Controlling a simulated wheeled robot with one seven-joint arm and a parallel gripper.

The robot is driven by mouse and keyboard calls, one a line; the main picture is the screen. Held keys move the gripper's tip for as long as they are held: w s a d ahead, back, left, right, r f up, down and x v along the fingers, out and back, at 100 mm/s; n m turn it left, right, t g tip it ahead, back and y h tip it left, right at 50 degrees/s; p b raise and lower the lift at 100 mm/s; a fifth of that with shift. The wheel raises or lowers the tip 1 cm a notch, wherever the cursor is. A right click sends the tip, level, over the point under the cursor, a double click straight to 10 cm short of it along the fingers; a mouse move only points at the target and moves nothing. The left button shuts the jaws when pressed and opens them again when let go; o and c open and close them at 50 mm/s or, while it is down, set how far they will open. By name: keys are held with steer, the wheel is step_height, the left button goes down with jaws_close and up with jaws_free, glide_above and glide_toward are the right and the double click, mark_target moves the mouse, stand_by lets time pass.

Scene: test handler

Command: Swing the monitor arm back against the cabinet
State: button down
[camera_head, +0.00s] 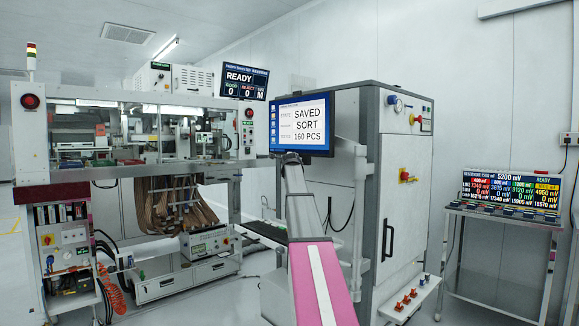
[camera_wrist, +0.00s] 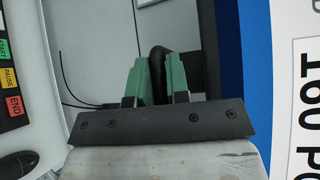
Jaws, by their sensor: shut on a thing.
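The monitor (camera_head: 313,112) reads SAVED SORT 160 PCS and stands out in front of the tall white cabinet (camera_head: 409,165), apart from the cabinet's door. Its arm is mostly hidden behind the screen; a pale upright post (camera_head: 361,205) stands at the cabinet side. My arm reaches up to the monitor's lower edge in the head view, where the fingers are hidden. In the wrist view my gripper (camera_wrist: 159,65) has its green fingers closed on a dark curved handle (camera_wrist: 158,53) beside the monitor's dark frame (camera_wrist: 229,75); the screen is at the right.
A sorting machine (camera_head: 130,135) with a READY display (camera_head: 245,80) stands at the left. A cart with a readout panel (camera_head: 511,200) is at the right. A low ledge with red knobs (camera_head: 412,298) juts from the cabinet's foot. A button panel (camera_wrist: 12,75) shows in the wrist view.

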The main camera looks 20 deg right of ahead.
steer(key=shift+w+d+h, duration=0.2)
steer(key=shift+d+h, duration=0.05)
steer(key=shift+h, duration=0.05)
steer(key=c, duration=1.1)
jaws_free()
steer(key=shift+w+d, duration=0.1)
steer(key=v, duration=1.1)
